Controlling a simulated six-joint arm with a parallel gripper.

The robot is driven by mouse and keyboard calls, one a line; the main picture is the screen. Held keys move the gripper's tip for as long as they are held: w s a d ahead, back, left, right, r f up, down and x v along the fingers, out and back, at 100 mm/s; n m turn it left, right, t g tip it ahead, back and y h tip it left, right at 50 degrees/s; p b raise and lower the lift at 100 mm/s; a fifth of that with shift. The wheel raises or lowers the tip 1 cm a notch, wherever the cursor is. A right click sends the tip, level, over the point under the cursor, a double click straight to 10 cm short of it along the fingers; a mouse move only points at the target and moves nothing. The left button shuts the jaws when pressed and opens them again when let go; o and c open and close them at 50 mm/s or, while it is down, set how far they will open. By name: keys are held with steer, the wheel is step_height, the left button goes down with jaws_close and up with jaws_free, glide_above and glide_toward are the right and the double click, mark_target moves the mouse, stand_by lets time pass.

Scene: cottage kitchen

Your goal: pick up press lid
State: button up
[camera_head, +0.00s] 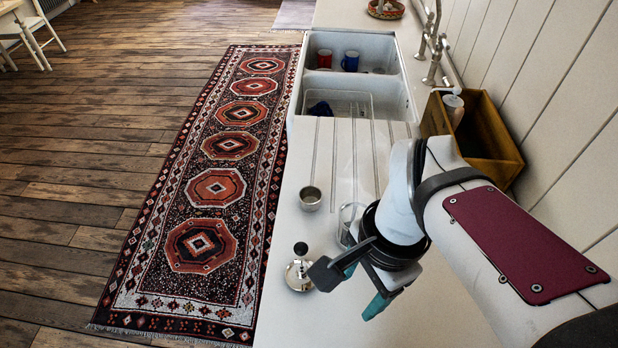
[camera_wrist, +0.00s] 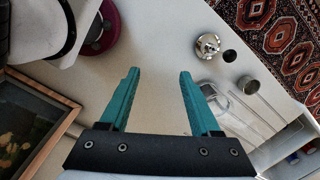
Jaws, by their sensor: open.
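The press lid (camera_head: 298,275) is a small shiny metal disc with a dark round knob standing up on a stem. It rests on the pale counter, near its edge by the rug. In the wrist view the lid (camera_wrist: 207,45) is right of and beyond the fingertips. My gripper (camera_head: 347,290) is open and empty above the counter, just right of the lid in the head view. In the wrist view its teal fingers (camera_wrist: 158,75) are spread with bare counter between them. A clear glass vessel (camera_head: 346,222) stands behind the gripper, partly hidden by my arm.
A small metal cup (camera_head: 310,198) stands beyond the lid. Farther back is a white sink (camera_head: 297,95) with a red mug (camera_head: 324,59) and a blue mug (camera_head: 350,61). A wooden box (camera_head: 487,150) stands by the wall. A wooden frame (camera_wrist: 50,95) shows in the wrist view.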

steer(key=w+a+m, duration=0.5)
steer(key=w+m, duration=0.3)
steer(key=m+h, duration=0.1)
steer(key=m, duration=0.4)
glide_above(302, 267)
steer(key=f, duration=0.2)
step_height(302, 267, down, 15)
steer(key=shift+w+f, duration=0.1)
jaws_close()
